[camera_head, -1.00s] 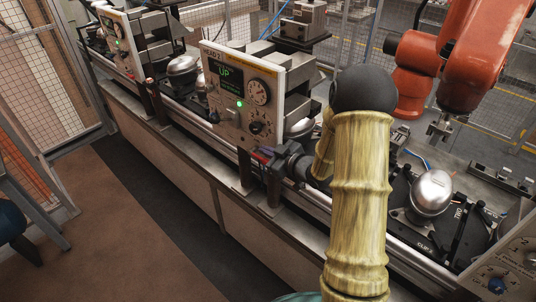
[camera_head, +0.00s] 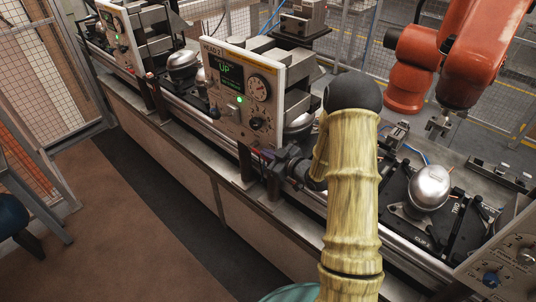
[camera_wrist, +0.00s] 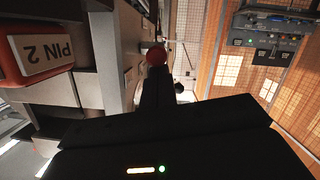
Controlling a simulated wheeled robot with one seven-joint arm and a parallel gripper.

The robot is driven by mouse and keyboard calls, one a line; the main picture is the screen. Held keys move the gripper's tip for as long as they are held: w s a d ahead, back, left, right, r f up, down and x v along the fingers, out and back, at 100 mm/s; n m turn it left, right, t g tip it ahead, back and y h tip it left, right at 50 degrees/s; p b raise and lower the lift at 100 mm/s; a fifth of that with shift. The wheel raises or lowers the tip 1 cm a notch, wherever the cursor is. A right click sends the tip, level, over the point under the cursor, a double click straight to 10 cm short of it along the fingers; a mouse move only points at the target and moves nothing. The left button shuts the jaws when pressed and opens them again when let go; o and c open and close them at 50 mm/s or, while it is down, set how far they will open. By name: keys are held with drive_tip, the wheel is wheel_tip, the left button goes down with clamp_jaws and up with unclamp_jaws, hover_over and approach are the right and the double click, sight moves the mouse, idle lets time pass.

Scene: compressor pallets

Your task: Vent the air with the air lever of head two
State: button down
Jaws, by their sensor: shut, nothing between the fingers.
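The head two panel (camera_head: 230,88) is a pale upright box with a green screen reading "UP", a lit green lamp, a gauge and a dial. My gripper (camera_head: 262,158) is low in front of this panel, at its lower right, and is partly hidden by my wrist. In the wrist view my gripper (camera_wrist: 156,82) is shut and empty, pointing at a round red knob (camera_wrist: 156,55) just beyond the fingertips. The knob may be the end of the air lever; its shaft is hidden. I cannot tell whether the fingers touch it.
A red block labelled "PIN 2" (camera_wrist: 40,52) is close on the left in the wrist view. A silver compressor (camera_head: 430,187) sits on a black fixture to the right. An orange robot arm (camera_head: 465,60) stands behind the line. The floor (camera_head: 110,225) in front is clear.

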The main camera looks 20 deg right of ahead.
drive_tip(key=f+b, duration=0.2)
drive_tip(key=b, duration=0.1)
drive_tip(key=shift+s+d+f+b, duration=0.15)
drive_tip(key=shift+s+b, duration=0.05)
drive_tip(key=shift+b, duration=0.1)
drive_tip(key=shift+r, duration=0.2)
drive_tip(key=b+v, duration=0.2)
drive_tip(key=v, duration=0.9)
drive_tip(key=shift+s+a, duration=0.25)
drive_tip(key=shift+s, duration=0.2)
